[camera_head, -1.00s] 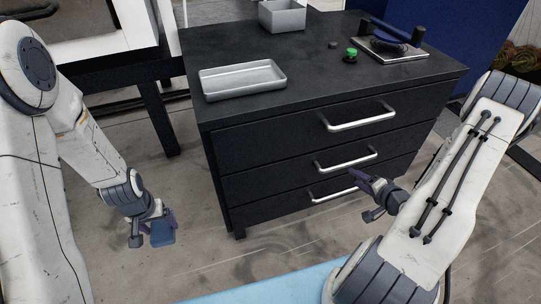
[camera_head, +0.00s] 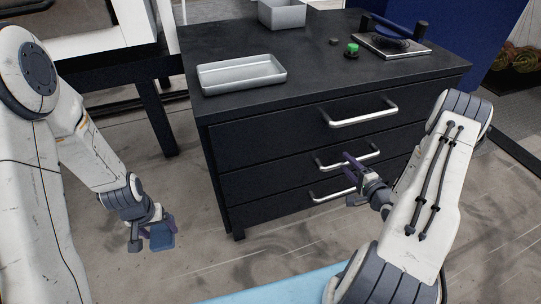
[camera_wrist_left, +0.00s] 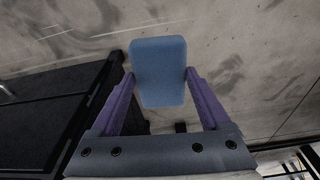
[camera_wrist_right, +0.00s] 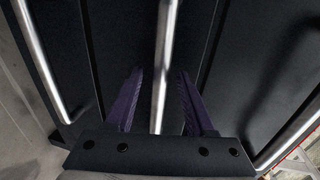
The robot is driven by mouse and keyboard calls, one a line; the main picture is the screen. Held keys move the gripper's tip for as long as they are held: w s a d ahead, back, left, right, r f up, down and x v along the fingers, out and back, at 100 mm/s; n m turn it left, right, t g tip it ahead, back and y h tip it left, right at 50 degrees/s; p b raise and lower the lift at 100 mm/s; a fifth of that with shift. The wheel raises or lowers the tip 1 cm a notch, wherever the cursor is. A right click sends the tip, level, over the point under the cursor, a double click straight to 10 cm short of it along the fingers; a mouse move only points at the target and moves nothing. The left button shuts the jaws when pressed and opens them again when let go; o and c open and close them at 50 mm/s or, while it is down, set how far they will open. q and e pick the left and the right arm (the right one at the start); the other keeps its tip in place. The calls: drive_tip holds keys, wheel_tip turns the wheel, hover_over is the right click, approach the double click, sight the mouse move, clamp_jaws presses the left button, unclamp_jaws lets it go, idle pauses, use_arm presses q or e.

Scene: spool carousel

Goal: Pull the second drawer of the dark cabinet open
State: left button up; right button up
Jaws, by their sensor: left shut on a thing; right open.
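The dark cabinet (camera_head: 262,132) has three drawers with silver bar handles. The second drawer (camera_head: 265,176) is shut, and its handle (camera_head: 332,165) is the middle one. My right gripper (camera_head: 350,168) is open at the right part of that handle. In the right wrist view the middle handle (camera_wrist_right: 162,60) runs between the two open purple fingers (camera_wrist_right: 157,92), with a gap on each side. My left gripper (camera_wrist_left: 158,85) is shut on a blue block (camera_wrist_left: 158,62); in the head view the block (camera_head: 161,236) hangs over the floor left of the cabinet.
The top handle (camera_head: 362,116) and bottom handle (camera_head: 325,197) lie close above and below. On the cabinet top are a shallow metal tray (camera_head: 241,85), a grey bin (camera_head: 283,14), a green button (camera_head: 351,49) and a metal plate device (camera_head: 395,50). Floor in front is clear.

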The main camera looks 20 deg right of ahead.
drive_tip(key=shift+w+f, duration=0.1)
drive_tip(key=shift+w, duration=0.55)
clamp_jaws()
idle(1.0)
